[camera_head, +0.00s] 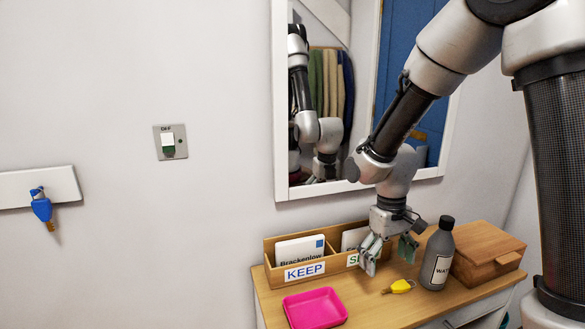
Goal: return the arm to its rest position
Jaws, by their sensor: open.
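My gripper (389,257) hangs from my arm in the right half of the view, fingers pointing down with a gap between them. It holds nothing that I can see. It is over the cabinet top (380,313), in front of the right part of a wooden letter holder (328,275) and partly hides its right label. A yellow-tagged key (398,287) lies below and slightly right of the fingers. I cannot tell the exact height of the fingertips above the wood.
A grey bottle (437,258) stands close to the gripper's right, with a wooden box (487,252) beyond. A pink tray (315,309) lies at the front left. A mirror (281,110) hangs behind my arm. A blue-tagged key (41,207) hangs at left below a wall switch (170,142).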

